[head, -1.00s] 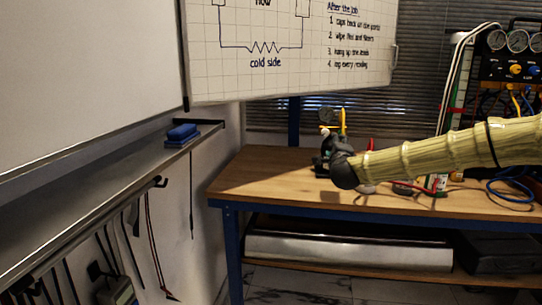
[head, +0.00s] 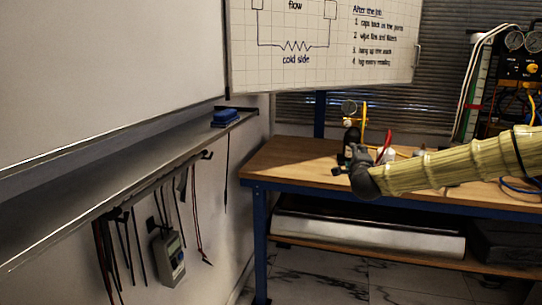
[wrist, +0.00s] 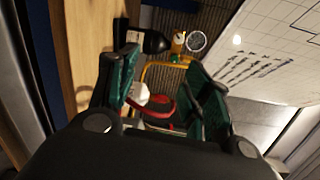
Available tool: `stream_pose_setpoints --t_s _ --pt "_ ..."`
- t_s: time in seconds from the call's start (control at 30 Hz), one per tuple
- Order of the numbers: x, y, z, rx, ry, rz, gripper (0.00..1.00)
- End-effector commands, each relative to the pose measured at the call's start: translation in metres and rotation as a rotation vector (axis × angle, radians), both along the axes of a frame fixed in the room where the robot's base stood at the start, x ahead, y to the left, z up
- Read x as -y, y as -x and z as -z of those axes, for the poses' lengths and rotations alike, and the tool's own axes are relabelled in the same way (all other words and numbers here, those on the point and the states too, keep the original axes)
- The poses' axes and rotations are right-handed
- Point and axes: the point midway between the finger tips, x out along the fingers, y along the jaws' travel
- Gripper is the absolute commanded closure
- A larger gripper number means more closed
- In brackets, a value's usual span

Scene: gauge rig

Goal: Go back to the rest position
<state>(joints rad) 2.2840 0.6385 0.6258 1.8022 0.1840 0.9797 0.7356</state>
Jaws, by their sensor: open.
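My gripper (wrist: 160,95) shows in the wrist view with its two green-padded fingers spread apart and nothing held between them. In the head view my gripper (head: 347,166) is a dark shape at the end of my pale ribbed arm, above the left part of the wooden workbench (head: 285,160). Small bench items lie behind it, including a black bottle-like thing (wrist: 156,42), a yellow tube (wrist: 150,66) and a round gauge (wrist: 196,41). My wrist hides part of these items in the head view.
A gauge rig (head: 520,65) stands at the right of the bench. A whiteboard (head: 330,45) with writing hangs behind. At left, a wall ledge (head: 130,150) holds a blue eraser (head: 226,117), with leads and a meter (head: 170,258) hanging below. Floor shows beneath the bench.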

Motion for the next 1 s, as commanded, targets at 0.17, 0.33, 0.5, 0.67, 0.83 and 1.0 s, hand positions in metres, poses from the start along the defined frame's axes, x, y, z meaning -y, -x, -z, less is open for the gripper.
stream_pose_setpoints --t_s 0.17,0.33,0.5,0.67,0.83,1.0 --pt "-0.012 0.009 0.035 -0.053 0.055 -0.031 0.51" --pt "-0.033 0.020 0.081 -0.119 0.124 -0.079 0.51" --pt "-0.061 0.046 0.154 -0.226 0.234 -0.161 0.51" --pt "-0.086 0.086 0.235 -0.348 0.361 -0.260 0.51" --pt "-0.106 0.139 0.315 -0.475 0.491 -0.376 0.51" --pt "-0.118 0.203 0.389 -0.603 0.617 -0.503 0.51"
